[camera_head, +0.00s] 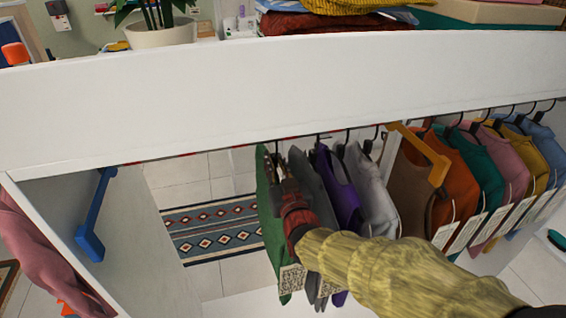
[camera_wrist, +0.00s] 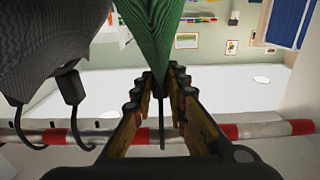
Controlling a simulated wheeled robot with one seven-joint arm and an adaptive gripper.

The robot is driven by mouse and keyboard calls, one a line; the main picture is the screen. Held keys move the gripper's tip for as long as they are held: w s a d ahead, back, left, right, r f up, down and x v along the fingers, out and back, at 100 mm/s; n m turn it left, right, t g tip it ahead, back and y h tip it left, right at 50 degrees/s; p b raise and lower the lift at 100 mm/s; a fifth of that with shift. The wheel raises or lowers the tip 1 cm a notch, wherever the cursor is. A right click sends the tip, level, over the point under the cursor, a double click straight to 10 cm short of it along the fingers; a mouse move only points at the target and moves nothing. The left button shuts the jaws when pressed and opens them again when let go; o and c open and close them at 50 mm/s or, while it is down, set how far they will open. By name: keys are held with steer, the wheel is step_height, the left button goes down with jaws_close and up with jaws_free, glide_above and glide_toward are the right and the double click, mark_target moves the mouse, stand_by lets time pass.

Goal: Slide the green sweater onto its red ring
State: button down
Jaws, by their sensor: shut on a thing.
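The green sweater (camera_head: 268,225) hangs at the left end of the row of clothes in the head view. In the wrist view the green sweater (camera_wrist: 160,30) shows at the top centre, narrowing down between my fingers. My gripper (camera_head: 278,180) is at the sweater's upper part; in the wrist view my gripper (camera_wrist: 162,85) is closed around the hanger's neck. A thin dark hook stem runs down from between the fingers. The rail (camera_wrist: 265,130) has red and white bands. One red band (camera_wrist: 226,131) lies right of the stem. Whether the hook touches the rail is hidden.
A grey garment (camera_wrist: 50,45) hangs close on the left in the wrist view. A purple garment (camera_head: 340,190) and several others fill the rail rightward. A blue bracket (camera_head: 91,215) and yellow bracket (camera_head: 430,160) flank the rail. Free room lies left of the sweater.

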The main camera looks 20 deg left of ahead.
steer(key=s+a, duration=0.5)
steer(key=a, duration=0.4)
steer(key=s+a+p, duration=0.1)
steer(key=s+a, duration=0.5)
steer(key=a, duration=0.3)
steer(key=c, duration=1.8)
jaws_free()
steer(key=shift+o, duration=0.6)
steer(key=v, duration=1.2)
steer(key=shift+a, duration=0.1)
